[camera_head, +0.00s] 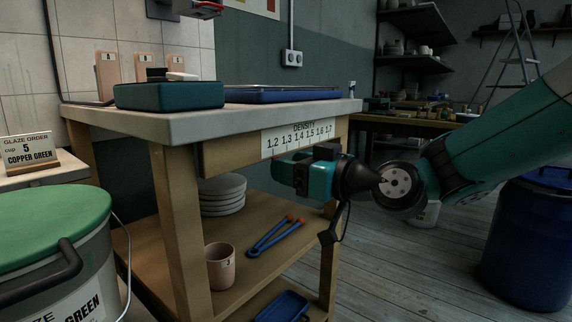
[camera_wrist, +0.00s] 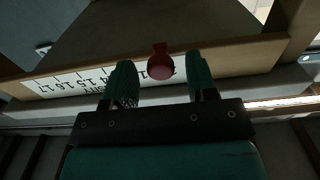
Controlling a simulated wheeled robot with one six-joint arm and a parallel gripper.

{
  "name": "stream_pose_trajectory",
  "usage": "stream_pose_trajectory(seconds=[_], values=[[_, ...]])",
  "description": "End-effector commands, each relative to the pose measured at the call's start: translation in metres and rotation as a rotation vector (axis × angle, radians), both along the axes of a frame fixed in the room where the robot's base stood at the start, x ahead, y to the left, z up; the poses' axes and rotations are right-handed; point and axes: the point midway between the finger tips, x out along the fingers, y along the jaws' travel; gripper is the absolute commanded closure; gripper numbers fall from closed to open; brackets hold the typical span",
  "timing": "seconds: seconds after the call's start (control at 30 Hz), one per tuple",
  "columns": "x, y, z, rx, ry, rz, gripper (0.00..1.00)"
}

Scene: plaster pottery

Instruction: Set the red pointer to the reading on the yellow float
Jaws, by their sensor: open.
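The red pointer (camera_wrist: 160,66) shows in the wrist view as a round knob with a small tab, at the rail with the white density scale (camera_wrist: 68,83). My gripper (camera_wrist: 161,76) is open, with one finger on each side of the pointer and visible gaps between. In the head view the scale (camera_head: 298,137) reads 1.2 to 1.7 on the bench's front edge. My gripper (camera_head: 279,171) is just below its low end there and hides most of the pointer. I cannot read the pointer's exact position. The yellow float is not in view.
A bucket with a green lid (camera_head: 52,226) stands at the left, beside a Copper Green order card (camera_head: 29,154). The bench top (camera_head: 180,122) carries a teal box (camera_head: 169,95) and a blue tray (camera_head: 290,94). Plates, a cup (camera_head: 220,265) and blue tongs (camera_head: 275,237) are on the shelf below.

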Motion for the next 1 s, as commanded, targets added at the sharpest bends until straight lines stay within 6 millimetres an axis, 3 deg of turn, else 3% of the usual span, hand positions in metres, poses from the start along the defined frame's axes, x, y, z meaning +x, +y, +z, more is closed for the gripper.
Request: stream_pose_trajectory(seconds=[0.13, 0.43, 0.67, 0.87, 1.0], values=[[0.007, 0.009, 0.000, 0.001, -0.001, 0.001, 0.48], [0.008, 0.011, 0.000, 0.000, 0.000, 0.000, 0.48], [0.008, 0.011, 0.000, 0.000, 0.000, 0.000, 0.98], [0.013, 0.007, -0.002, 0.001, 0.001, -0.002, 1.00], [0.036, -0.011, -0.004, 0.001, -0.002, -0.006, 1.00]])
